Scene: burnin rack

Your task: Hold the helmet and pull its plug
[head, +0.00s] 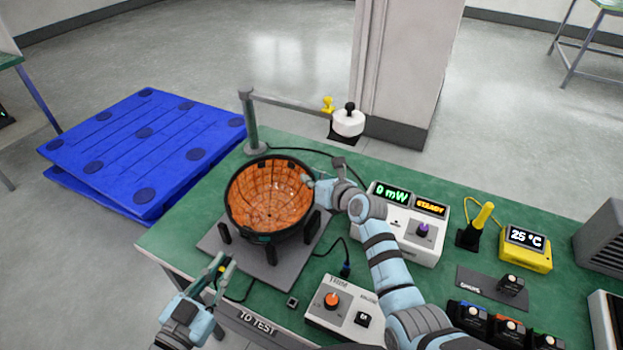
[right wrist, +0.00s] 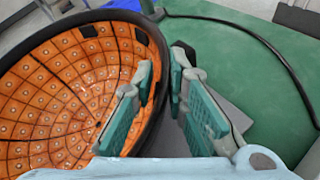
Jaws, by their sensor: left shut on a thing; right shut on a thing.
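The helmet (head: 268,203) is a black-rimmed bowl with an orange tiled inside, open side up on a grey stand with dark posts. It also shows in the right wrist view (right wrist: 60,95). My right gripper (head: 312,184) is shut on the helmet's right rim, one finger inside and one outside; its fingers show closely in the right wrist view (right wrist: 165,90). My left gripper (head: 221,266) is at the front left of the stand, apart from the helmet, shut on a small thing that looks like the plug. The fingers mostly hide it. A black cable lies beside it.
A meter box (head: 408,222) reads 0 mW, right of the helmet. A control box (head: 342,308) with an orange knob stands in front. A small dark block (head: 293,302) lies between. A yellow 25 °C unit (head: 526,248) is at the right. Blue pallets (head: 145,145) lie on the floor.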

